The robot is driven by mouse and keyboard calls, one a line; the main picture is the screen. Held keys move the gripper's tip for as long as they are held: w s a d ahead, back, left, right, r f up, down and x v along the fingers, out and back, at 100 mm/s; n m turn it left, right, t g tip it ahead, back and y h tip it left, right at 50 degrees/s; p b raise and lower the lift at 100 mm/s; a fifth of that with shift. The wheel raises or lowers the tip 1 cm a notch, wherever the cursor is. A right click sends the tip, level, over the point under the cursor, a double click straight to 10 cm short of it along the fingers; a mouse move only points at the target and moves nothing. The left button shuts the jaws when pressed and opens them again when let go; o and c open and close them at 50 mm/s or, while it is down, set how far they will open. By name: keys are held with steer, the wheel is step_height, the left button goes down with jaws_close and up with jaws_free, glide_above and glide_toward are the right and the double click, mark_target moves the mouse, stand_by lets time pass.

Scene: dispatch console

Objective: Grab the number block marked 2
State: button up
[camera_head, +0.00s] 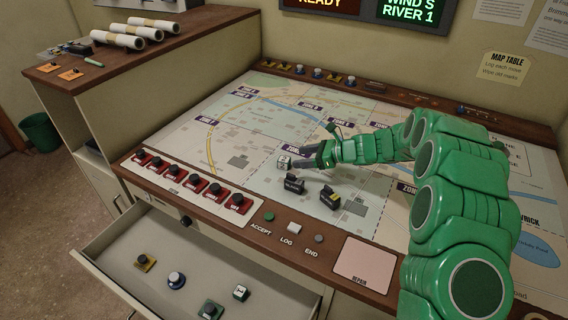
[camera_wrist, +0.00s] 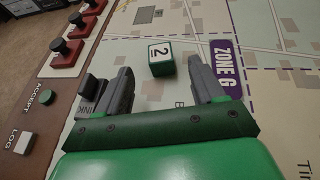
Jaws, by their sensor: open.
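The number block marked 2 (camera_wrist: 160,62) is a small cube with a white top, a black 2 and green sides. It sits on the map between and just ahead of my fingertips in the wrist view. It also shows in the head view (camera_head: 284,162) as a small pale cube at the tip of my gripper (camera_head: 305,158). My gripper in the wrist view (camera_wrist: 160,68) is open, with one finger on each side of the block's line and nothing held.
A dark labelled piece (camera_head: 293,185) stands close to my left finger in the wrist view (camera_wrist: 88,92). A black and yellow piece (camera_head: 330,198) stands nearby on the map. Red switches (camera_head: 190,182) line the console's front edge. An open drawer (camera_head: 110,248) holds knobs and another small block (camera_head: 240,293).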

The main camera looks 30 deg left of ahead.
mark_target(286, 159)
steer(key=shift+x, duration=3.9)
steer(key=shift+d+f, duration=0.1)
steer(key=shift+f, duration=0.05)
steer(key=c, duration=1)
